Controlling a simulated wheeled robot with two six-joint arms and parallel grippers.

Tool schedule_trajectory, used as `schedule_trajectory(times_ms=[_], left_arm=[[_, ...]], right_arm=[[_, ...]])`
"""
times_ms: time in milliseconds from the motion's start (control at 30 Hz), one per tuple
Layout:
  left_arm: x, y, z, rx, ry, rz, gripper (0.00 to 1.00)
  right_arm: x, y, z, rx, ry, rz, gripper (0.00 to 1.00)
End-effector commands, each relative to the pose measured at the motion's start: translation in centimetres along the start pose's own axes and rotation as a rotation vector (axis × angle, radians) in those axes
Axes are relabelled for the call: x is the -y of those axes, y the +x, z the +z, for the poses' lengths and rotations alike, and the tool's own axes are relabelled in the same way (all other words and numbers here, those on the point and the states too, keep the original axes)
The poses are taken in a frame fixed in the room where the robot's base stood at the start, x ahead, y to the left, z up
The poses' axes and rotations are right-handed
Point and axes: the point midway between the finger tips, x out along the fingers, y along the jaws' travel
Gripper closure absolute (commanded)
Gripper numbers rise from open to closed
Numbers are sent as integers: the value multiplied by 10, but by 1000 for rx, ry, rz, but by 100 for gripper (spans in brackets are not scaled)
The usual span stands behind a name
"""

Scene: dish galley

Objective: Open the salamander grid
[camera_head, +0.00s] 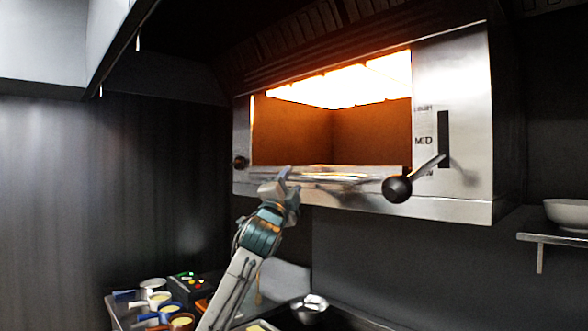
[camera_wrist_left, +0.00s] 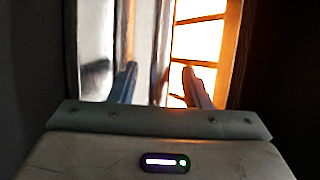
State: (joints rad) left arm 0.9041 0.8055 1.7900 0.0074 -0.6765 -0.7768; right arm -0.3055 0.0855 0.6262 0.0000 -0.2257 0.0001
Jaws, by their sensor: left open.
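The salamander (camera_head: 455,95) is a wall-mounted steel grill with glowing orange elements inside. Its grid (camera_head: 335,174) shows as a thin metal rack along the bottom of the opening. A lever with a black ball knob (camera_head: 397,189) sits at the lower right of the front, beside a slot marked MID. My left gripper (camera_head: 285,178) is open at the lower left front of the opening, near the grid's front edge. In the left wrist view the open fingers (camera_wrist_left: 160,78) point at the steel front and the bright interior. I cannot tell whether they touch anything. My right gripper is out of view.
Below, a counter holds several small pans (camera_head: 154,300) and a dark box with coloured lights (camera_head: 187,288). A metal bowl (camera_head: 310,303) stands below the salamander. A shelf (camera_head: 553,239) with a white bowl (camera_head: 568,213) is at the right.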

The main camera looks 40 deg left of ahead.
Motion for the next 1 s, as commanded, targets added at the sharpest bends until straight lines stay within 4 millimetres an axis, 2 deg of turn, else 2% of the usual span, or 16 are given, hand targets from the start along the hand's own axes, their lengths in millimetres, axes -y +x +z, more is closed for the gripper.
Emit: schedule_trajectory(times_ms=[33,200,533,567,767,1000], left_arm=[[3,10,-1,1,-3,1,57],[1,25,-1,0,-1,1,57],[-1,28,0,0,0,1,57],[-1,28,0,0,0,1,59],[-1,28,0,0,0,1,98],[-1,28,0,0,0,1,100]], right_arm=[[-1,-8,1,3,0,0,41],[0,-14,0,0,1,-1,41],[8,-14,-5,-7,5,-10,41],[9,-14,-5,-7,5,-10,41],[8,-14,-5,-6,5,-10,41],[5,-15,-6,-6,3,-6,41]])
